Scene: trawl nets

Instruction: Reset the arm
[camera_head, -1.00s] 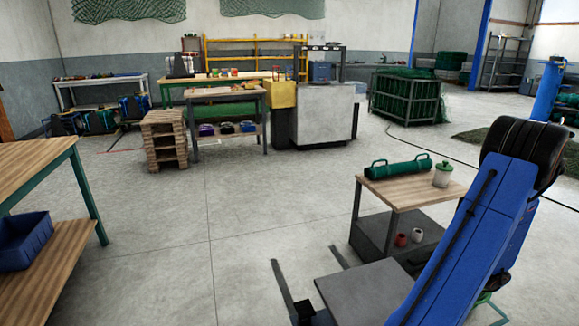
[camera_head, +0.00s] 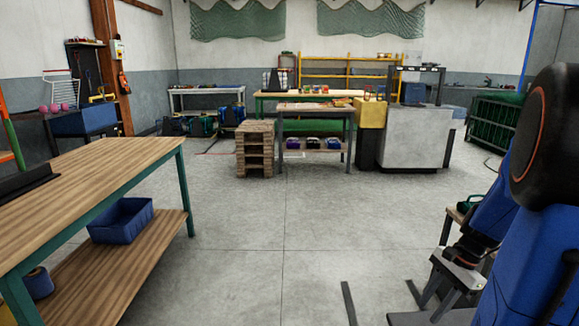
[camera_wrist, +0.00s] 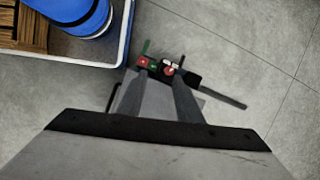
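My blue arm (camera_head: 515,235) rises at the right edge of the head view, with a large black joint at its top. Its wrist bends down to my gripper (camera_head: 432,295), low at the right above the floor. In the wrist view, my gripper (camera_wrist: 158,74) shows two grey fingers with a gap between them and nothing visibly held. Small red and green parts show just past the fingertips, and I cannot tell what they belong to. Part of the wrist is hidden behind the arm in the head view.
A wooden workbench (camera_head: 110,170) with a blue bin (camera_head: 122,220) on its lower shelf stands at left. A pallet stack (camera_head: 255,148) and grey cabinet (camera_head: 418,135) stand farther back. The middle floor is clear. A white-rimmed tray (camera_wrist: 125,40) shows in the wrist view.

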